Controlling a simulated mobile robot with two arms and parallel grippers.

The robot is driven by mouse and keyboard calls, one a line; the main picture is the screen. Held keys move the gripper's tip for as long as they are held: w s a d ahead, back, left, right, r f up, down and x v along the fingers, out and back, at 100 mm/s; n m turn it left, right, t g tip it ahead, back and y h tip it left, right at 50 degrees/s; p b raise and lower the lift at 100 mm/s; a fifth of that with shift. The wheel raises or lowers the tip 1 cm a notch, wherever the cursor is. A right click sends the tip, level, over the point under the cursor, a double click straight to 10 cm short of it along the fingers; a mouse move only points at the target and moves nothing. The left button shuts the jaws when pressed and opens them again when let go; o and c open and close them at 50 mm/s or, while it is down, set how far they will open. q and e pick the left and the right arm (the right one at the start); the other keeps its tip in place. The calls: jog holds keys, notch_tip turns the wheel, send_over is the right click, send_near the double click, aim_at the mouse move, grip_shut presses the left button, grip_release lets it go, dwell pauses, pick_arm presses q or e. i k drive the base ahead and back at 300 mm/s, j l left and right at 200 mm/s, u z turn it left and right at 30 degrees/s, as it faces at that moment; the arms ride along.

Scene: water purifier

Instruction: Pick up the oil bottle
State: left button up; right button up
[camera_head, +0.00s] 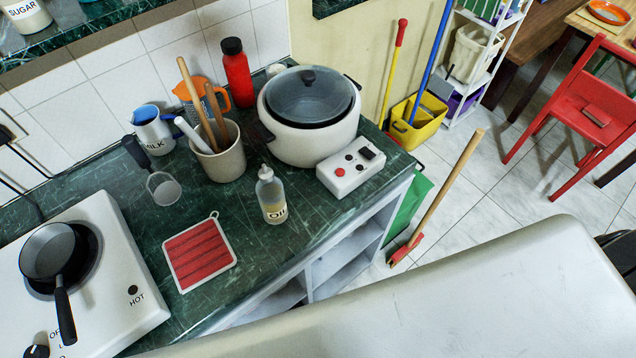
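The oil bottle (271,196) is a clear bottle with a pale cap, a yellowish content and an "Oil" label. It stands upright on the dark green marble counter (255,249), near the front edge. The red striped pot holder (199,252) lies to its left and the white rice cooker (312,140) stands behind it to the right. Neither of my grippers shows in the head view. Nothing touches the bottle.
Behind the bottle is a utensil crock (222,158) with wooden handles. A strainer (163,187), milk jug (153,133) and red bottle (238,76) stand further back. A stove with a pan (49,250) is at left. A large white surface (480,290) fills the lower right.

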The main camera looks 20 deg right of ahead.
aim_at(269, 189)
jog(key=z, duration=0.1)
jog(key=u, duration=1.55)
jog(key=z, duration=1.55)
jog(key=j+u, duration=0.1)
jog(key=j, duration=0.35)
jog(key=k+j, duration=0.1)
jog(key=j, duration=0.4)
jog(key=k+u, duration=0.05)
